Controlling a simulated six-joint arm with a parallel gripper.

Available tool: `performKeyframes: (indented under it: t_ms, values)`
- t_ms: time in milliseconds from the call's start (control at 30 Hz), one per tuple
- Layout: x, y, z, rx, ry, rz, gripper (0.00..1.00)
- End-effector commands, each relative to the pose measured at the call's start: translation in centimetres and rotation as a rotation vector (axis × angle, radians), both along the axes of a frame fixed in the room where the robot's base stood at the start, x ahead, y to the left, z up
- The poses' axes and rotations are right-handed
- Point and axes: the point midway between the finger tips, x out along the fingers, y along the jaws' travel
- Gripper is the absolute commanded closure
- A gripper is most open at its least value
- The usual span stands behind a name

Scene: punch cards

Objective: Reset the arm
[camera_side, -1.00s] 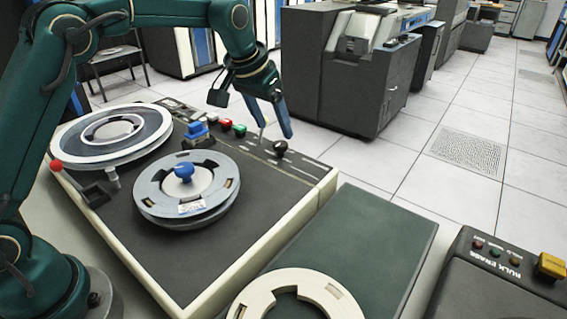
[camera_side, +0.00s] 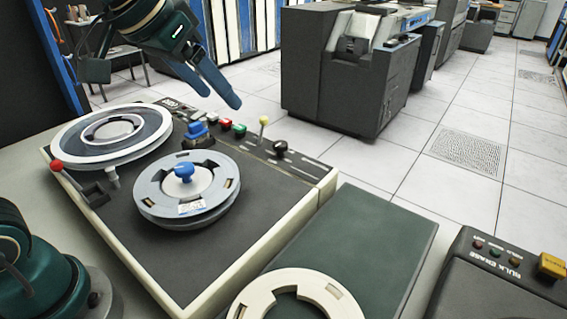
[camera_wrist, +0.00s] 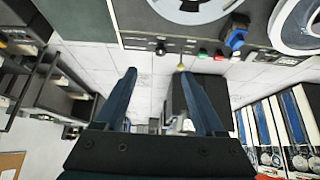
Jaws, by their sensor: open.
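My gripper (camera_side: 222,92) is high at the upper left of the side view, above and behind the back edge of the tape deck (camera_side: 262,220). Its two blue fingers are apart with nothing between them. In the wrist view my gripper (camera_wrist: 165,100) is open, with floor and cabinets beyond it. A yellow-tipped lever (camera_side: 263,121) stands upright on the deck's back strip, clear of the fingers; it also shows in the wrist view (camera_wrist: 181,67). A black knob (camera_side: 280,147) is to its right.
The deck carries a grey reel (camera_side: 220,202) with a blue hub, a larger reel (camera_side: 68,143) and a red-tipped lever (camera_side: 57,165). A green slab with a cream ring (camera_side: 335,297) and a bulk eraser (camera_side: 490,290) are at right. The air around the gripper is clear.

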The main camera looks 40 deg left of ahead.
Motion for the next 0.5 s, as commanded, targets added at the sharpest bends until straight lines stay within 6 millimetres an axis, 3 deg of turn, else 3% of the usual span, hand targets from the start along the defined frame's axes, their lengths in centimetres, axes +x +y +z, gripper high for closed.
performKeyframes:
  t_ms: [167,300,500]
  values:
    - [-6.0,-0.1,-1.5,-0.001,-0.009,-0.001,0.29]
    - [-10.0,-0.1,-4.2,-0.001,0.009,0.0,0.29]
    - [-13.2,-0.1,-8.0,-0.002,0.072,0.004,0.29]
